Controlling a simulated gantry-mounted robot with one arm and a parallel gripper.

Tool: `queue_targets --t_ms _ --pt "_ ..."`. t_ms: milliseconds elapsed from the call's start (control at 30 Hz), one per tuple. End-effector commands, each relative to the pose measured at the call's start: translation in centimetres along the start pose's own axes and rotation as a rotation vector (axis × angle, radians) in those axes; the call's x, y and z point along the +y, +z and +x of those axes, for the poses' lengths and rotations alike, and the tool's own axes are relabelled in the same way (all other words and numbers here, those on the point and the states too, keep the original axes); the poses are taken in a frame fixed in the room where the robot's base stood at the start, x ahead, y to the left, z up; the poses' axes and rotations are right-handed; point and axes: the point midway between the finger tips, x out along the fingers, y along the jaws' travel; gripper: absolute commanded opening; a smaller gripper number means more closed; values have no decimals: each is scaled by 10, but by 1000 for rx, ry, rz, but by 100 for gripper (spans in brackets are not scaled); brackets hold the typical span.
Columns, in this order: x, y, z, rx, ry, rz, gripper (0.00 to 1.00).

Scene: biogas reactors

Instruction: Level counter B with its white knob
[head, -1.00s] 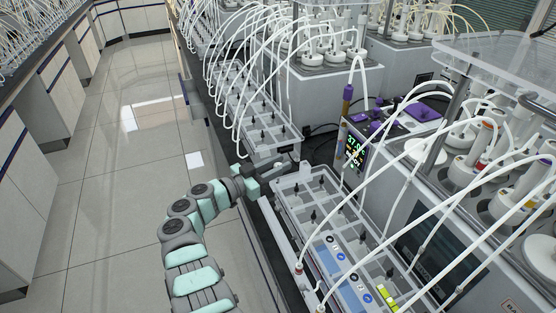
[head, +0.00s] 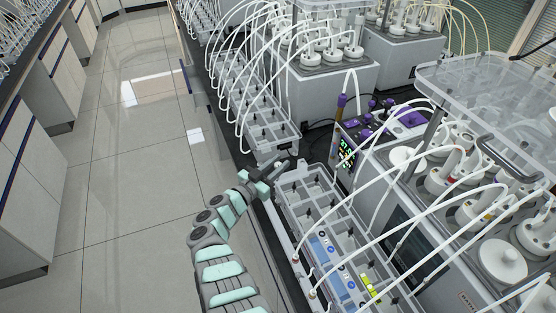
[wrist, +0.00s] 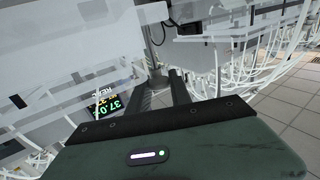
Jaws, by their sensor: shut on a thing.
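My gripper (head: 283,168) is at the far left corner of the near grey counter tray (head: 289,232). Its two dark fingers (wrist: 165,88) also show in the wrist view, reaching toward the pale counter body. They are shut on a small part at that corner, taken to be the white knob; the fingers mostly hide it. The near tray has open compartments with small black pegs, and blue and yellow-green blocks near its front end. No letter B is readable, and any level mark is too small to make out.
A second grey tray (head: 262,118) stands just beyond my gripper. White tubes arch over both trays. A lit display (head: 347,152), also in the wrist view (wrist: 108,104), and a reactor bath with a clear lid (head: 490,75) stand to the right. The tiled floor (head: 130,190) at left is clear.

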Motion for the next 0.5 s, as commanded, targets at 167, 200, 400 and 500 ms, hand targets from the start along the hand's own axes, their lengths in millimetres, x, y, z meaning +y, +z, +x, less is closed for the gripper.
queue_targets --t_ms 167,200,400,500 --pt "1 -1 1 3 3 1 0" --pt "1 -1 1 3 3 1 27" --pt "0 -1 1 2 2 1 43" --pt "0 0 0 2 2 0 44"
